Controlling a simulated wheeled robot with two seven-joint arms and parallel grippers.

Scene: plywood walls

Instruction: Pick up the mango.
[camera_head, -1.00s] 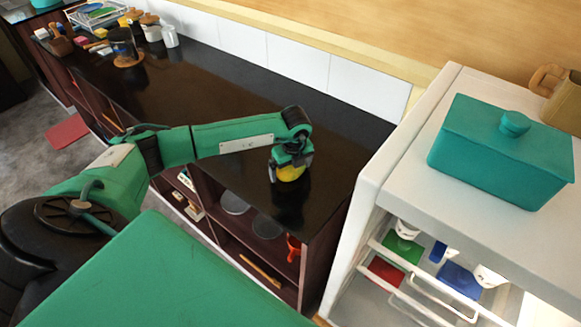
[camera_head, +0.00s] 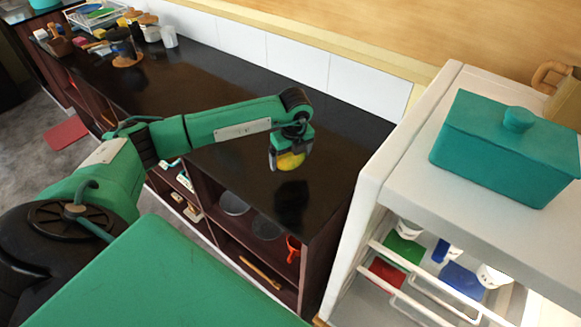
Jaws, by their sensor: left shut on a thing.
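The yellow mango (camera_head: 291,161) is between the fingers of my left gripper (camera_head: 289,158), above the dark countertop (camera_head: 215,95). My left gripper is shut on it and points down. The fingers hide part of the mango. A dark reflection or shadow shows on the glossy counter below it, apart from the mango. My right gripper is not in view.
A white cabinet (camera_head: 375,165) stands at the right with a teal lidded box (camera_head: 505,155) and a tan mug (camera_head: 562,95) on top. Kitchen items and a dish rack (camera_head: 95,14) stand at the counter's far left end. The counter's middle is clear.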

